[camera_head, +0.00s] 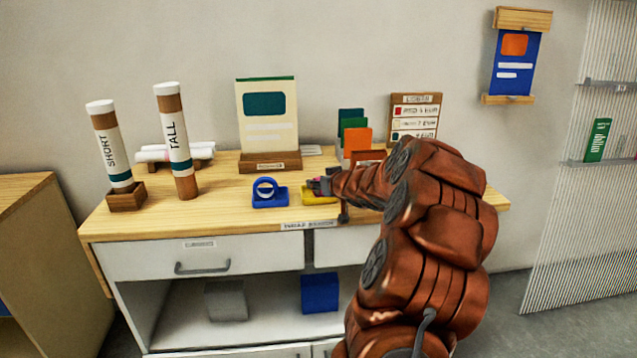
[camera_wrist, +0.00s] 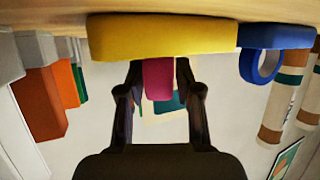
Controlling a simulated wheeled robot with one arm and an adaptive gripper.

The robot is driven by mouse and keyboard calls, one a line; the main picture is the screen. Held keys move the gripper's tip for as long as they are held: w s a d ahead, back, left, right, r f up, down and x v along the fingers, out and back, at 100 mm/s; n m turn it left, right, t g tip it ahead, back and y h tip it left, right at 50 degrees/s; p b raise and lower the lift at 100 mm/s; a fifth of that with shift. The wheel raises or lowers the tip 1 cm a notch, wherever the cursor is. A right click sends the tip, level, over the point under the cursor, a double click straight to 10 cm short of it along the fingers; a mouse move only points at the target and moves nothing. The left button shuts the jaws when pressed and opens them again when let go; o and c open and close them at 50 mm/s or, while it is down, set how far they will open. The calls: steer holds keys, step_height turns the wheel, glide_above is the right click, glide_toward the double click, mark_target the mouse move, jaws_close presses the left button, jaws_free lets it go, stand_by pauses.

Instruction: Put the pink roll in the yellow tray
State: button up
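The yellow tray (camera_head: 318,198) sits near the front edge of the wooden tabletop, partly hidden by my gripper. It also shows large in the upside-down wrist view (camera_wrist: 165,37). My gripper (camera_head: 320,184) is at the tray, coming in from the right. In the wrist view its two dark fingers stand on either side of the pink roll (camera_wrist: 158,78) and appear shut on it. The roll meets the tray's upper edge in that view; whether it rests inside or is held just above, I cannot tell.
A blue tray (camera_head: 270,201) with a blue ring-shaped roll (camera_head: 265,186) stands just left of the yellow tray. Behind are a poster stand (camera_head: 268,120), coloured cards (camera_head: 357,141) and a sign board (camera_head: 415,113). Two tall tubes (camera_head: 174,140) stand at left.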

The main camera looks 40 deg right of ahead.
steer(key=shift+o, duration=0.7)
step_height(320, 180, down, 2)
steer(key=shift+s+a+f, duration=0.1)
steer(key=shift+a, duration=0.05)
steer(key=shift+f, duration=0.15)
steer(key=shift+a, duration=0.1)
steer(key=shift+r, duration=0.4)
steer(key=shift+s+r, duration=0.2)
steer(key=shift+s, duration=0.05)
steer(key=v, duration=0.3)
steer(key=r+p+v, duration=0.1)
steer(key=v, duration=0.3)
steer(key=p+v, duration=0.1)
steer(key=v, duration=0.2)
steer(key=shift+w+d+r, duration=0.1)
steer(key=shift+d+r, duration=0.15)
steer(key=shift+r, duration=0.15)
steer(key=shift+s+a+r, duration=0.15)
steer(key=shift+s+r, duration=0.05)
steer(key=shift+s, duration=0.4)
